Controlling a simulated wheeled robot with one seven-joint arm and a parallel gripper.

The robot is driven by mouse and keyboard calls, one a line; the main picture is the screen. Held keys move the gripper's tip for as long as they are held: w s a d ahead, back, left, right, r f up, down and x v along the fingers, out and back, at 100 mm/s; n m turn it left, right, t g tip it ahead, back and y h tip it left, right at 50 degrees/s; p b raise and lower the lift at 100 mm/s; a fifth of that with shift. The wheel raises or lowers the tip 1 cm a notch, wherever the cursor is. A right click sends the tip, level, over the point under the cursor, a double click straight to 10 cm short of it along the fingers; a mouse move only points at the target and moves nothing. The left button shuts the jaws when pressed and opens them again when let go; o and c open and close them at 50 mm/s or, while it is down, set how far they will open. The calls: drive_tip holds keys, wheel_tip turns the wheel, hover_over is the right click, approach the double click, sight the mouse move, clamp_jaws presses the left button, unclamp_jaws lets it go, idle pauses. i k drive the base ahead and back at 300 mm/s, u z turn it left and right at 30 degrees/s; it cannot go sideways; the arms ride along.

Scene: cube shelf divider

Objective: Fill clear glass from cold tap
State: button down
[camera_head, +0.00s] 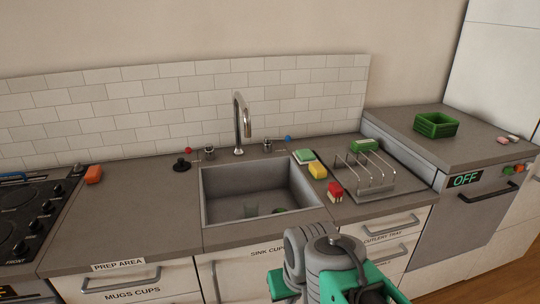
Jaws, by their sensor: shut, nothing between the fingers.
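The curved metal faucet (241,122) stands behind the sink (212,211). A handle with a blue marker (288,138) is to its right, and a handle with a red marker (188,150) is to its left. No clear glass can be made out with certainty. A small greyish shape (250,210) on the sink floor could be a glass or the drain; I cannot tell. My arm rises at the bottom edge, in front of the counter right of the sink. My gripper's fingers do not show.
A black-based object (181,165) is left of the sink. The left counter is mostly clear.

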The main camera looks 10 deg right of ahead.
sight(288, 138)
drive_tip(key=u, duration=0.15)
drive_tip(key=i, duration=0.95)
drive_tip(key=u, duration=0.4)
